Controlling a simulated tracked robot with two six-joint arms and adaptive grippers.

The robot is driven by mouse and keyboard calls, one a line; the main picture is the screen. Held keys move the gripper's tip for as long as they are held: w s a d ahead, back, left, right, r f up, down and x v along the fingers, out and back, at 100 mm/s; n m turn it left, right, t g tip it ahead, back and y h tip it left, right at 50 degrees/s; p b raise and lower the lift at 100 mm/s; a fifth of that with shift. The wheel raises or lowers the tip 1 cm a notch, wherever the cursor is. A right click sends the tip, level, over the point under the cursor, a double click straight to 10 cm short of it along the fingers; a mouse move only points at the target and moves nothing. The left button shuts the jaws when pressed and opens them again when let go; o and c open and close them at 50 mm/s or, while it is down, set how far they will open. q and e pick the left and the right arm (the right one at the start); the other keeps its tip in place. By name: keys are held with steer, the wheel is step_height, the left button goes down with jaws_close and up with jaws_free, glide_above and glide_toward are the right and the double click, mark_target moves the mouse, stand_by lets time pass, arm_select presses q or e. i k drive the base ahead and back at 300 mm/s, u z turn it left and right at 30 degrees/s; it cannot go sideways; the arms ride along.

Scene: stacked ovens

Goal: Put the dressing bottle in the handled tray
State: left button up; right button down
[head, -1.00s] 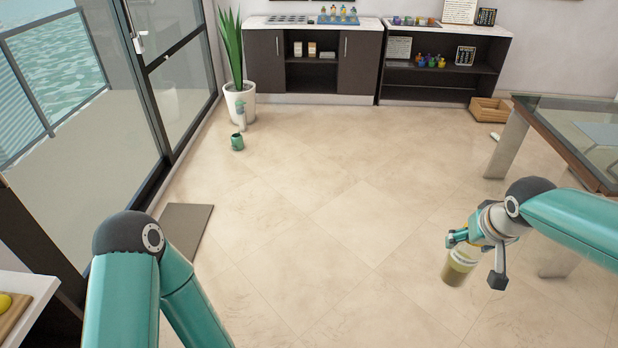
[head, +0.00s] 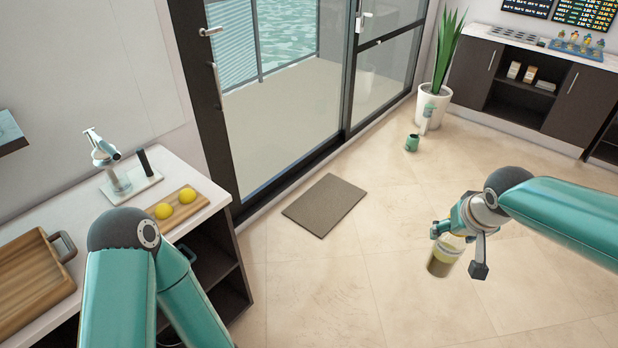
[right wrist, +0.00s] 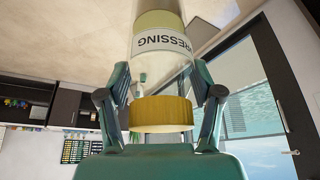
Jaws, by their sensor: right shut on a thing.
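The dressing bottle (head: 445,255) hangs from my right gripper (head: 456,232) above the floor, right of centre in the head view. In the right wrist view the bottle (right wrist: 162,55) shows its "DRESSING" label and a yellow cap (right wrist: 160,114), between the two fingers of my right gripper (right wrist: 160,95), which is shut on it. A wooden handled tray (head: 32,290) with a dark handle lies on the white counter at the left edge of the head view; its left part is cut off. My left arm shows at the lower left, but its gripper is out of the picture.
On the counter (head: 108,218) beside the tray are a board (head: 196,205) with two lemons and a white juicer-like device (head: 118,178). A grey mat (head: 325,205) lies by the glass door. A potted plant (head: 433,108) and green watering can (head: 412,142) stand farther off. Open floor lies between.

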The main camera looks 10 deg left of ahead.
mark_target(21, 282)
steer(key=z, duration=0.7)
steer(key=i, duration=0.15)
steer(key=u, duration=1.95)
